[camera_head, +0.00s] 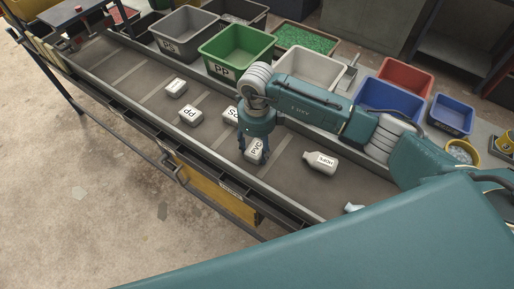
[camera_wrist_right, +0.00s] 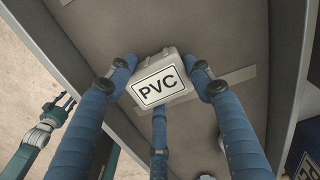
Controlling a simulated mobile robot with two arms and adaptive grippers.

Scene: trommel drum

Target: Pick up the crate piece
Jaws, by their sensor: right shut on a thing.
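A pale grey, box-like piece labelled PVC (camera_head: 256,150) is at the middle of the conveyor belt; I take it as the crate piece. My right gripper (camera_head: 252,156) reaches down over it from above, its blue fingers around it. In the right wrist view the PVC piece (camera_wrist_right: 158,82) sits between two side fingers, with a third finger below it, and the gripper is shut on it. I cannot tell whether it touches the belt. My left gripper (camera_wrist_right: 62,104) shows small at the left of the wrist view; its opening is unclear.
On the belt (camera_head: 120,75) lie other labelled pieces: a PP piece (camera_head: 190,115), a partly hidden piece (camera_head: 230,114), another (camera_head: 176,88), and an HDPE bottle (camera_head: 321,161). Bins stand behind the belt, including green (camera_head: 236,48) and blue (camera_head: 388,102). A raised rail (camera_head: 150,122) runs along the near side.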

